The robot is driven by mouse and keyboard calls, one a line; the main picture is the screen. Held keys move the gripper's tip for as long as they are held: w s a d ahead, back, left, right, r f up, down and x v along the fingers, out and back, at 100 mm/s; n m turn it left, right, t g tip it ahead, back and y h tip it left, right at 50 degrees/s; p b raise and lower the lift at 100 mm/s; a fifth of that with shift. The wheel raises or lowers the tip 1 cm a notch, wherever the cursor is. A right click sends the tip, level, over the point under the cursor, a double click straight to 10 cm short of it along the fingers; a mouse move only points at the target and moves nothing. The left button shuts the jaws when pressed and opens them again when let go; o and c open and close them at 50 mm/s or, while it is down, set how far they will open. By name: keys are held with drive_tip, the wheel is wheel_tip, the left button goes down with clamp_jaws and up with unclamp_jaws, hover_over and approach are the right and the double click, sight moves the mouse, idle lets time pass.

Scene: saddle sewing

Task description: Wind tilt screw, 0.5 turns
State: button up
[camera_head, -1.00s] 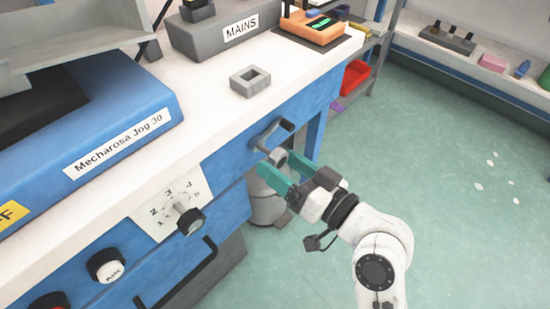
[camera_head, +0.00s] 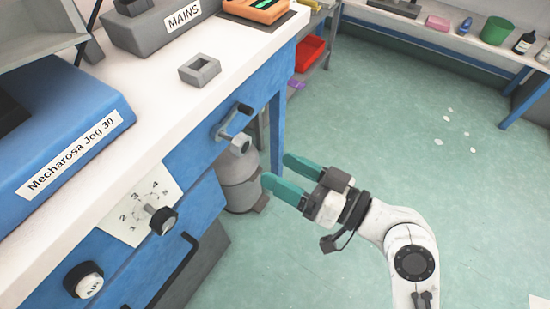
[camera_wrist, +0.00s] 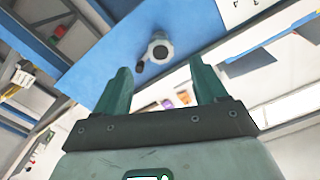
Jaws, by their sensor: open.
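The tilt screw is likely the small crank (camera_head: 232,122) on the blue bench front, with a dark arm and a grey round end. No label on it is readable. In the wrist view the crank (camera_wrist: 160,47) shows its pale round end and a dark knob beside it, beyond the fingertips. My gripper (camera_head: 278,170) has teal fingers spread apart with nothing between them. It is to the right of and below the crank in the head view, clear of it. The wrist view also shows my open gripper (camera_wrist: 160,68).
A numbered dial knob (camera_head: 162,220) and an AIR knob (camera_head: 84,280) stick out of the bench front, with a black bar handle (camera_head: 178,270) below. A grey canister (camera_head: 240,180) stands under the bench. Open green floor (camera_head: 400,140) lies to the right.

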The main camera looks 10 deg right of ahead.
sight(245, 146)
drive_tip(key=w+a+p, duration=0.2)
drive_tip(key=p, duration=0.2)
drive_tip(key=w+a+n+p, duration=0.1)
drive_tip(key=w+a+p, duration=0.1)
drive_tip(key=p, duration=0.3)
drive_tip(key=w+a+r+n+p, duration=0.1)
drive_tip(key=w+a+p, duration=0.1)
drive_tip(key=a+p, duration=0.1)
drive_tip(key=shift+w+a+p, duration=0.3)
drive_tip(key=shift+a+p, duration=0.05)
drive_tip(key=shift+p, duration=0.5)
